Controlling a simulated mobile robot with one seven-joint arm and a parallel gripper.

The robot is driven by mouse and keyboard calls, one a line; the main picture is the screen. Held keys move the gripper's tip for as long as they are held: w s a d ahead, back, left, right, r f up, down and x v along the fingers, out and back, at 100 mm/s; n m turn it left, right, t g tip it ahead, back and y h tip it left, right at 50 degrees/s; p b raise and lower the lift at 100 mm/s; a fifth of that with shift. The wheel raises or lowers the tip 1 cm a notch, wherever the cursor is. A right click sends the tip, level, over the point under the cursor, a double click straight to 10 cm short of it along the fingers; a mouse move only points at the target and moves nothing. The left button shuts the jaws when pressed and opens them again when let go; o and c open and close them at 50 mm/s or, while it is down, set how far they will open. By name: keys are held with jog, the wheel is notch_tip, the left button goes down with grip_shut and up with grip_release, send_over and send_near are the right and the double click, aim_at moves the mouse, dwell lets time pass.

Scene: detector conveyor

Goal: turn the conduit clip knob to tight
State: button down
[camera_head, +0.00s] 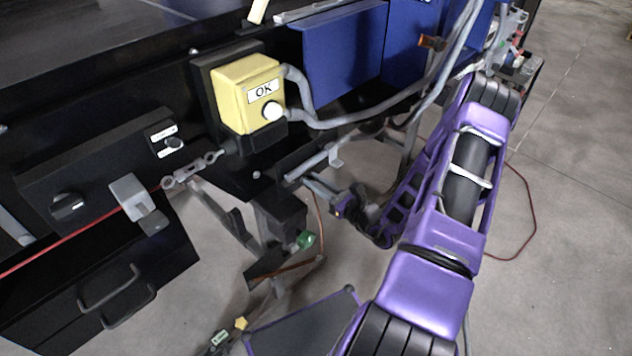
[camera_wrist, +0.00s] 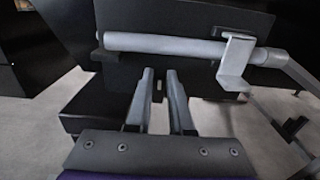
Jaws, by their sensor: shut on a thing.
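The conduit (camera_head: 312,164) is a grey pipe below the black machine's edge. In the wrist view the conduit (camera_wrist: 165,44) runs across the top, and a bent grey bracket (camera_wrist: 236,62) hangs from its right part. My gripper (camera_head: 310,181) is just below the conduit in the head view. In the wrist view my gripper (camera_wrist: 160,76) has its two grey fingers close together, with a small dark part (camera_wrist: 158,87) between them. This seems to be the clip knob. It is mostly hidden by the fingers, and its setting cannot be read.
A yellow box (camera_head: 243,90) marked OK with a white button is above left of my gripper. Grey cables (camera_head: 370,118) loop right of it. A green knob (camera_head: 305,240) sits below. A small labelled switch (camera_head: 173,144) is on the left panel. Open floor (camera_head: 570,230) lies right.

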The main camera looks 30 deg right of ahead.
jog(key=shift+m, duration=0.3)
jog(key=m+p, duration=0.1)
jog(key=m, duration=0.3)
jog(key=d+m+p, duration=0.1)
jog(key=m, duration=0.3)
jog(key=f+m+p, duration=0.1)
jog(key=m, duration=0.3)
jog(key=shift+w+d+m, duration=0.25)
jog(key=shift+d+m, duration=0.1)
jog(key=shift+m, duration=0.05)
jog(key=shift+f+m+p, duration=0.25)
jog(key=shift+m, duration=0.9)
jog(key=shift+f+m+p, duration=0.2)
jog(key=shift+m, duration=0.95)
jog(key=c, duration=0.8)
grip_release()
jog(key=shift+d, duration=0.1)
